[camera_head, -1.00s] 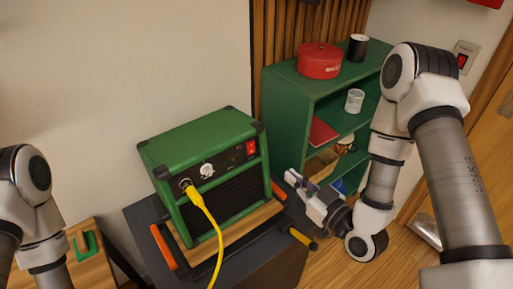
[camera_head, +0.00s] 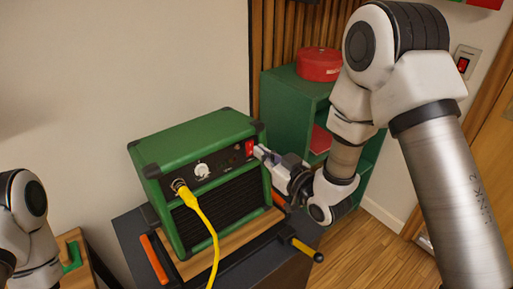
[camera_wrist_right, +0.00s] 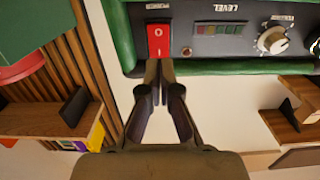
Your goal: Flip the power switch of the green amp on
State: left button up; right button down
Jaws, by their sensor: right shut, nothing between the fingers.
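The green amp (camera_head: 196,140) stands on a dark stand with its black front panel facing me. Its red power switch (camera_head: 249,148) is at the right end of the panel. The switch also shows in the right wrist view (camera_wrist_right: 158,40), marked O and I. My right gripper (camera_head: 259,152) is shut and empty, its tips right at the switch. In the right wrist view the fingertips (camera_wrist_right: 158,66) are just at the I end of the switch; I cannot tell whether they touch it. My left arm shows at the left edge, but its gripper is out of view.
A yellow cable (camera_head: 205,222) runs from the amp's left jack down over the front. The dark stand (camera_head: 128,225) has orange and yellow-tipped handles. A green shelf (camera_head: 285,115) with a red pot (camera_head: 320,65) stands behind my right arm.

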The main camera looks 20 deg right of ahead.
aim_at(250, 143)
jog(key=x, duration=0.2)
jog(key=shift+w+p, duration=0.25)
jog(key=shift+p, duration=0.05)
jog(key=shift+w+a, duration=0.1)
jog(key=shift+w, duration=0.05)
jog(key=shift+w+a+r, duration=0.1)
jog(key=shift+w, duration=0.15)
